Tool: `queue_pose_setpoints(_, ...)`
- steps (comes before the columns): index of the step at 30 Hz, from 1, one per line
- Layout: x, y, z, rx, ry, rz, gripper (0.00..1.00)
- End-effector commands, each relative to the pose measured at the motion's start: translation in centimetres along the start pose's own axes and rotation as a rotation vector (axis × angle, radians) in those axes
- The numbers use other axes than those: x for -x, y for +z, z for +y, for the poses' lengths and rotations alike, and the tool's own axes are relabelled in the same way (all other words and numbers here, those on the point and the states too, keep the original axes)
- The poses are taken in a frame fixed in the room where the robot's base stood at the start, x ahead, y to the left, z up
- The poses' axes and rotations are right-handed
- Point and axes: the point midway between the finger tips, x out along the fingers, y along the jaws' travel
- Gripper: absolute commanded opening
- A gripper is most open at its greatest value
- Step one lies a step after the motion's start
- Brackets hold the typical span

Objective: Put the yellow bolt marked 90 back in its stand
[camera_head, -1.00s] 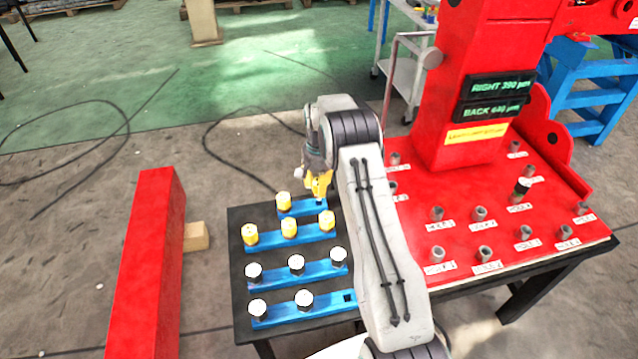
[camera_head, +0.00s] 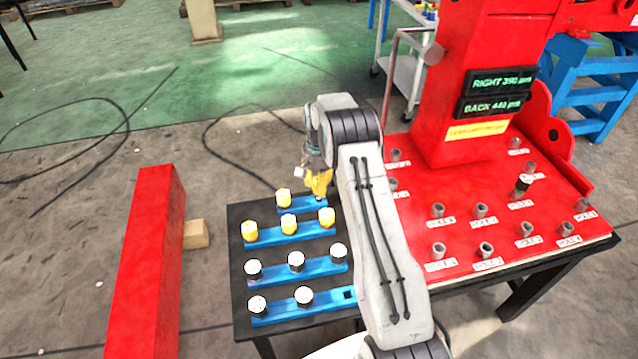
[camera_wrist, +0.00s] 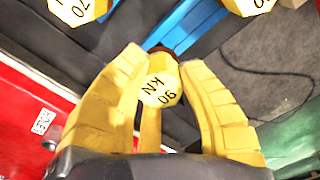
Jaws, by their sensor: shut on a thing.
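The yellow bolt marked 90 (camera_wrist: 160,86) is between the two yellow fingers of my gripper (camera_wrist: 163,62) in the wrist view, with its "90 KN" top facing the camera. My gripper is shut on it. In the head view my gripper (camera_head: 319,186) is low over the right end of the rearmost blue stand (camera_head: 302,207). That blue stand also shows beyond the bolt in the wrist view (camera_wrist: 196,22). The bolt's lower end is mostly hidden, and I cannot tell whether it is in a hole.
Another yellow bolt (camera_head: 283,198) stands at the left of the rear stand. Yellow bolts fill the row in front (camera_head: 289,224); white-topped black bolts (camera_head: 296,262) stand nearer. A red crane base (camera_head: 460,225) with posts is on the right, a red beam (camera_head: 147,265) on the left.

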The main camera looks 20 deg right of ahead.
Motion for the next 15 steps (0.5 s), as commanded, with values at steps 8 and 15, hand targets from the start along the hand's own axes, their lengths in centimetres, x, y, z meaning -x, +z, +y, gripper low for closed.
queue_pose_setpoints(8,-1.1,0.0,0.0,0.0,0.0,0.001,0.0)
queue_pose_setpoints(15,-2.0,0.0,0.0,0.0,0.0,0.0,0.0)
